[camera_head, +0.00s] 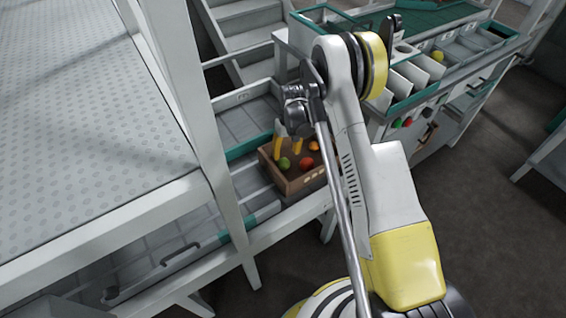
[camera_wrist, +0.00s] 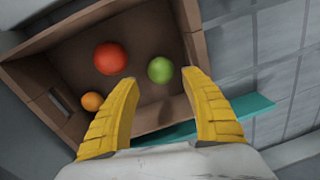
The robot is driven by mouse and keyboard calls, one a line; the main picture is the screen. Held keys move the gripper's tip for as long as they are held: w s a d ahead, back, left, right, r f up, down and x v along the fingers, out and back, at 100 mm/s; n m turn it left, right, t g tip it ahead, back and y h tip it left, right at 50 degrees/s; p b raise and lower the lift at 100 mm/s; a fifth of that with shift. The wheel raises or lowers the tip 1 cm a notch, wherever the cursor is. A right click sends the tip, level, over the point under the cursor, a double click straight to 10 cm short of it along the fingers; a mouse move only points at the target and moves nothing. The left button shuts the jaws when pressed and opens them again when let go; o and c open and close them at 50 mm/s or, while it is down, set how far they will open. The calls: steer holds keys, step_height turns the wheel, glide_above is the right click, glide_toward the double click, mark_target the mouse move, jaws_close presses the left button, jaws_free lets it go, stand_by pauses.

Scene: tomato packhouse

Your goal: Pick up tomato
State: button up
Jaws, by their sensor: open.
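A brown crate holds several tomatoes; its wall (camera_head: 292,187) shows in the head view and its rim (camera_wrist: 38,44) in the wrist view. In the wrist view a red tomato (camera_wrist: 110,58), a green tomato (camera_wrist: 160,69) and a smaller orange tomato (camera_wrist: 92,101) lie apart inside it. The head view also shows the green tomato (camera_head: 284,163), the red tomato (camera_head: 306,163) and the orange tomato (camera_head: 314,146). My gripper (camera_wrist: 172,88) has yellow fingers, spread open and empty. The fingertips are over the crate, with the green tomato just beyond them, between their lines. Contact with it is not visible.
The crate stands on a grey conveyor (camera_head: 248,180) with teal edges. A white post (camera_head: 215,150) and a large platform (camera_head: 90,120) are on the left. Stairs (camera_head: 240,30) rise behind. A sorting bench (camera_head: 470,62) with dividers stands at the right.

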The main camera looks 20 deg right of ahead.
mark_target(284, 161)
steer(key=f+b, duration=0.1)
steer(key=f, duration=0.1)
steer(key=f+b, duration=0.1)
steer(key=f, duration=0.2)
steer(key=f+b, duration=0.1)
steer(key=f, duration=0.2)
steer(key=shift+w+a+b, duration=0.1)
steer(key=shift+a+b, duration=0.25)
steer(key=shift+b, duration=0.05)
steer(key=c, duration=0.7)
